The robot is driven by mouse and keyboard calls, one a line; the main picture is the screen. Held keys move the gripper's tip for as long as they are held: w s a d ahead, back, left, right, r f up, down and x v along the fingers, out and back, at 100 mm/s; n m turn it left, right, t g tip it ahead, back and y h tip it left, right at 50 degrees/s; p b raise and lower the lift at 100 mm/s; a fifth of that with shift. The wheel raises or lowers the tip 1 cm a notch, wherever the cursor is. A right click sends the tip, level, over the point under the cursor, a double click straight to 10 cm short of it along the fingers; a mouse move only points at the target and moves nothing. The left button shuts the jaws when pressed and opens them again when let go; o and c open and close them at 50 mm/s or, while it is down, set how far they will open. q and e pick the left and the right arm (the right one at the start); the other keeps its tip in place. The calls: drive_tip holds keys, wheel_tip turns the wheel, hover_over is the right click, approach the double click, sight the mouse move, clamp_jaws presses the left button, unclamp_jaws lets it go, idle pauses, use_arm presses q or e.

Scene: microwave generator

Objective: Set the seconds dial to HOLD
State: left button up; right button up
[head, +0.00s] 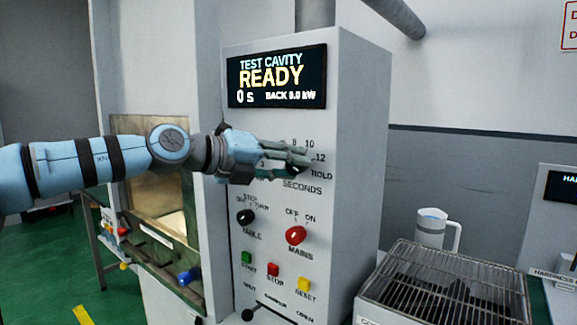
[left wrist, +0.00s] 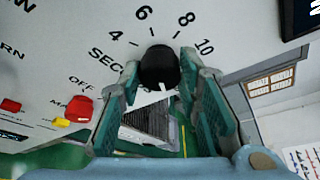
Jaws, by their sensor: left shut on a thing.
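The seconds dial is a black knob on the white generator panel, above the SECONDS label (head: 302,185). My left gripper (head: 298,160) reaches it from the left and mostly hides it in the head view; the HOLD mark (head: 322,175) shows just right of the fingers. In the left wrist view the seconds dial (left wrist: 158,66) stands between the tips of my left gripper (left wrist: 160,85), which is shut on it. Marks 4, 6, 8 and 10 show around it. Where the dial points cannot be told. My right gripper is not in view.
The display (head: 277,77) reads READY, 0 s. Below the dial are a black knob (head: 245,217), the red mains knob (head: 295,235) and green, red and yellow buttons. A wire rack (head: 445,285) and a white jug (head: 436,229) stand at the right.

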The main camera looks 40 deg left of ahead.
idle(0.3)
use_arm(q)
drive_tip(key=o, duration=1.1)
drive_tip(key=shift+o, duration=0.2)
drive_tip(key=shift+s+r, duration=0.1)
drive_tip(key=shift+s, duration=0.2)
drive_tip(key=v, duration=0.6)
drive_tip(key=shift+s+a, duration=0.2)
drive_tip(key=shift+s, duration=0.15)
